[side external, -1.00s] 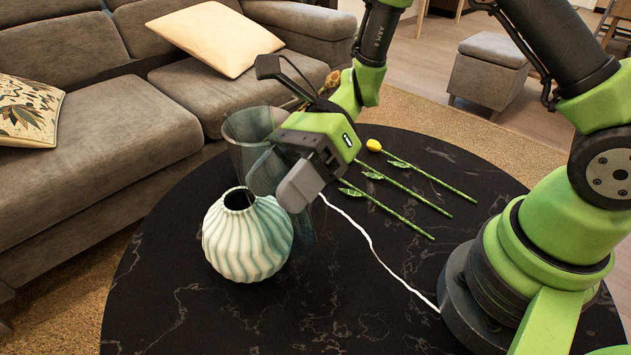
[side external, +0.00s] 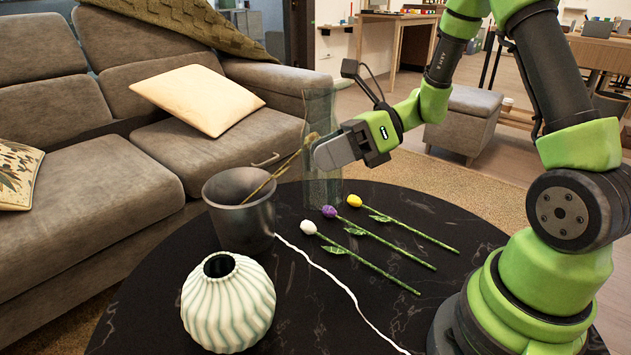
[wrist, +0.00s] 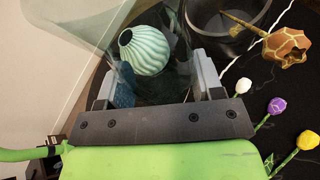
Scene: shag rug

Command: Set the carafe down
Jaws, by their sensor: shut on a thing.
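The carafe (side external: 321,108) is a tall clear glass vessel, upright near the far side of the dark round table. In the wrist view its glass (wrist: 88,35) fills the space between and beyond the fingers. My gripper (side external: 328,152) is shut on the carafe at its middle, and its two grey fingers also show in the wrist view (wrist: 155,84). The carafe's lower end shows faintly behind the flowers; whether it touches the tabletop I cannot tell.
A ribbed white-green vase (side external: 228,305) stands at front left. A grey pot (side external: 238,215) with a dried brown flower (side external: 285,168) leaning in it stands left of the carafe. White, purple (side external: 329,211) and yellow flowers lie to the right. A white vein crosses the black table (side external: 420,215).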

